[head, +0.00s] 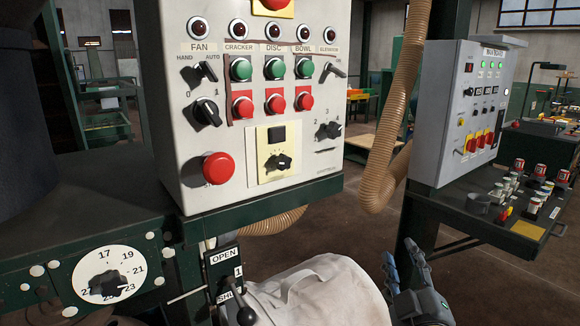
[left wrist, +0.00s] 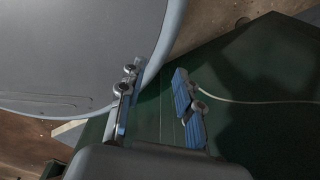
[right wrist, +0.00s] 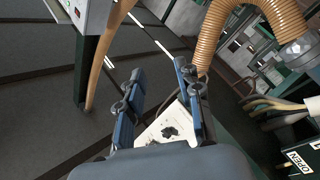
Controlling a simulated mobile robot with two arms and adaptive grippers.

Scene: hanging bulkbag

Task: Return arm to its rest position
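My right gripper (head: 404,256) is at the bottom of the head view, right of the white bulk bag (head: 318,292). Its fingers point up and stand apart, with nothing between them. In the right wrist view the same gripper (right wrist: 160,80) is open, and a pale surface with a dark patch (right wrist: 170,130) shows behind the fingers; I cannot tell what it is. My left gripper shows only in the left wrist view (left wrist: 155,77). It is open and empty, with a large grey rounded body (left wrist: 75,55) beside its left finger and a dark green surface (left wrist: 255,75) beyond.
A control panel (head: 190,140) with buttons and knobs stands ahead. A green cabinet with a dial (head: 108,275) and an OPEN/SHUT lever (head: 243,312) are lower left. A tan hose (head: 380,180) hangs right of the panel. A second panel (head: 455,110) stands further right above a console.

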